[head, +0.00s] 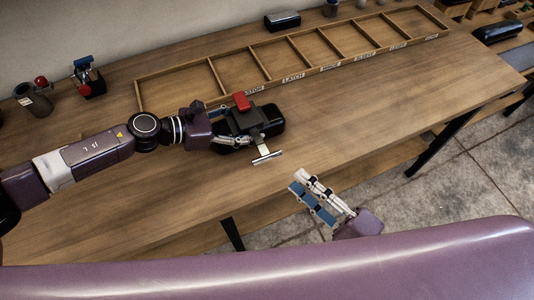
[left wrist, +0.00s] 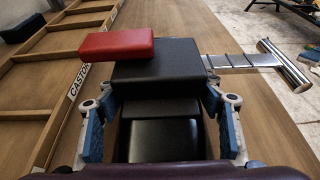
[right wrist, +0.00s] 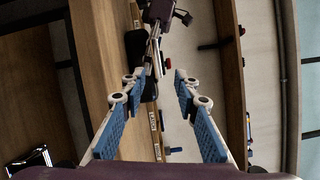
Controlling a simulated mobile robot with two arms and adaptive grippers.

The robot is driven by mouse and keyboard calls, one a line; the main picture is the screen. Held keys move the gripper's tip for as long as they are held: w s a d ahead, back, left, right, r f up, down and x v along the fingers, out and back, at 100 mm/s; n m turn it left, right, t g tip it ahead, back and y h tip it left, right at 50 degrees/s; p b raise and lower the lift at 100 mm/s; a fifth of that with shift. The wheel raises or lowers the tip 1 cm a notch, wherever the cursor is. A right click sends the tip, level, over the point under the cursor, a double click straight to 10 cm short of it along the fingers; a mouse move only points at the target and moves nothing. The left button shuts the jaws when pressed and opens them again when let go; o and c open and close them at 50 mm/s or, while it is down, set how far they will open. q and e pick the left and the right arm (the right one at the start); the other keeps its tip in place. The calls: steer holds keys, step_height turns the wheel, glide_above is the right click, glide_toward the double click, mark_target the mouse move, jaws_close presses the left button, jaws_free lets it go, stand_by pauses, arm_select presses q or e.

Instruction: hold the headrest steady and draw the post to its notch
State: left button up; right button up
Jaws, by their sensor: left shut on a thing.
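The black headrest (head: 265,119) lies on the wooden bench, with a red block (head: 241,101) on its upper side. In the left wrist view the headrest (left wrist: 155,70) sits between the blue-padded fingers of my left gripper (left wrist: 160,125), which is shut on it. The silver post (left wrist: 245,61) sticks out of the headrest, shows dark cross marks, and ends in a crossbar (left wrist: 285,65). In the head view the crossbar (head: 268,157) points towards the bench's front edge. My right gripper (head: 312,192) is open and empty, apart from the crossbar, near that edge; its spread fingers (right wrist: 158,105) show in the right wrist view.
A wooden tray (head: 225,75) with labelled compartments lies behind the headrest. A dark box (head: 282,21) stands by the wall, and a grey cup (head: 34,101) and small stand (head: 89,78) are at left. A purple padded surface (head: 300,262) crosses the foreground.

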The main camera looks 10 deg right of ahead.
mark_target(266, 154)
steer(key=w+a+n, duration=0.1)
steer(key=w+a, duration=0.1)
steer(key=w, duration=0.1)
steer(key=w+a+n, duration=0.1)
steer(key=w+a, duration=0.2)
steer(key=w+a+n, duration=0.1)
steer(key=w+a, duration=0.1)
steer(key=w, duration=0.1)
steer(key=shift+a+f+g, duration=0.2)
steer(key=shift+g, duration=0.2)
steer(key=shift+c, duration=0.6)
jaws_close()
